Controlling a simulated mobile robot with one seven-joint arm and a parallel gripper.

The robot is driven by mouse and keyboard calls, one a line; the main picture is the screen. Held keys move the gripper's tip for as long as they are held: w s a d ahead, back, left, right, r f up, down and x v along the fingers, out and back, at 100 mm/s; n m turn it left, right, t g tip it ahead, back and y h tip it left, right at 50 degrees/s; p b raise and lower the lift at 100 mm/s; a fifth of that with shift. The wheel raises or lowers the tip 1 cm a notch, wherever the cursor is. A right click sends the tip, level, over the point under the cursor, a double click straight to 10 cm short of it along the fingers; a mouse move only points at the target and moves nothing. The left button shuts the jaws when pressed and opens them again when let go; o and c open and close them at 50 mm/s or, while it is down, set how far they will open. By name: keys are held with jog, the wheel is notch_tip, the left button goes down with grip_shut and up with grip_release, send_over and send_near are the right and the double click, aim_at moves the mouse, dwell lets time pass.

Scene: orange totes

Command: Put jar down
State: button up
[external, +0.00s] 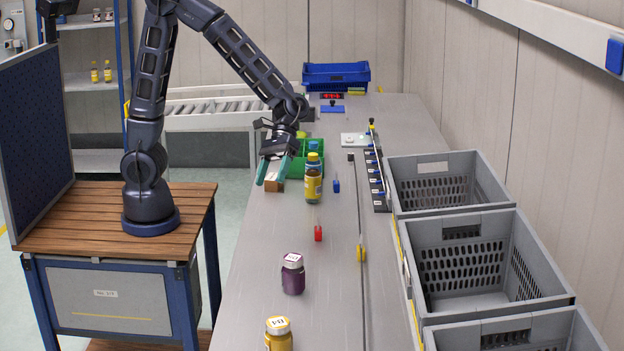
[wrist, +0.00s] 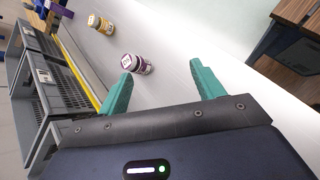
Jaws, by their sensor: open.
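A dark purple jar (external: 293,278) with a white-topped lid stands upright on the grey bench. A yellow jar (external: 278,336) with a pale lid stands nearer the camera, partly cut off by the frame's bottom. The wrist view shows the purple jar (wrist: 136,64) beyond my left fingertip and the yellow jar (wrist: 100,23) farther off. My gripper (external: 273,172) is open, its teal fingers apart with nothing between them. It is at the bench's left side, well behind both jars. In the wrist view my gripper (wrist: 160,80) also shows empty.
Red (external: 318,233) and yellow (external: 361,252) small items lie mid-bench. Grey crates (external: 490,225) line the right side. The bench around the purple jar is clear.

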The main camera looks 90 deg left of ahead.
jog(key=s+a+r+m+t+y, duration=0.3)
jog(key=s+a+r, duration=0.3)
jog(key=s+a, duration=0.3)
jog(key=s+a+r+m+t+y, duration=0.4)
jog(key=s+a, duration=0.5)
jog(key=a, duration=0.3)
notch_tip(320, 180, up, 2)
jog(key=shift+s+r+m+t+y, duration=0.1)
jog(key=shift+s+m+t+y, duration=0.25)
jog(key=shift+m+y, duration=0.5)
jog(key=shift+o, duration=0.4)
dwell(1.9)
